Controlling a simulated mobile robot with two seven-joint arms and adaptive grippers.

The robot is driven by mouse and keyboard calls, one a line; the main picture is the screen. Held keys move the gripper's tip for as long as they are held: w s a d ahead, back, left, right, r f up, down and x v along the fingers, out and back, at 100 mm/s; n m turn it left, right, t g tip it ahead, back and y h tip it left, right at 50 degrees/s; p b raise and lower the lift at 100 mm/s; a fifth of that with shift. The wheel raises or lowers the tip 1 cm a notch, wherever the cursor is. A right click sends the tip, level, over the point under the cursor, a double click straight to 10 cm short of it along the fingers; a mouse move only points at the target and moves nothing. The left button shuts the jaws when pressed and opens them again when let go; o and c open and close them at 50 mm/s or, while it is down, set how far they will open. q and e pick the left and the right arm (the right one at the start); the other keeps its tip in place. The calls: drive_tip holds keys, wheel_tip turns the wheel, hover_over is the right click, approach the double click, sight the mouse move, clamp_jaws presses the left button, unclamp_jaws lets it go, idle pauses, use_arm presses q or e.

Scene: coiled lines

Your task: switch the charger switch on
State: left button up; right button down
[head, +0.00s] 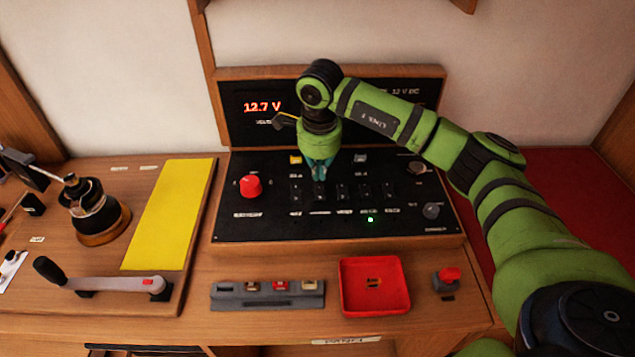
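A black control panel (270,225) stands on the wooden desk. It carries a row of small black rocker switches, such as one at the left (295,192), one in the middle (342,192) and one at the right (389,190). Their labels are too blurred to read, so I cannot tell which is the charger switch. A small green light (370,219) glows below the row. My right gripper (319,176) points down at the left part of the row, its teal fingertips close together and empty. I cannot tell whether they touch a switch. My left gripper is not in view.
A red knob (250,186) is left of the switches. A display (262,107) behind reads 12.7 V. In front are a grey block (240,299), a red tray (375,287) and a red-topped button (447,277). A yellow mat (170,215) and a lever (100,282) lie left.

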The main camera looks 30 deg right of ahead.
wheel_tip(320, 180, up, 8)
drive_tip(key=b, duration=0.1)
drive_tip(key=shift+s+a+f+b, duration=0.15)
drive_tip(key=shift+s+f+b, duration=0.05)
drive_tip(key=shift+s+b, duration=0.2)
drive_tip(key=shift+w, duration=0.1)
drive_tip(key=w+b, duration=0.1)
drive_tip(key=b, duration=0.9)
drive_tip(key=shift+d+r, duration=0.3)
drive_tip(key=shift+d, duration=0.05)
drive_tip(key=shift+f, duration=0.1)
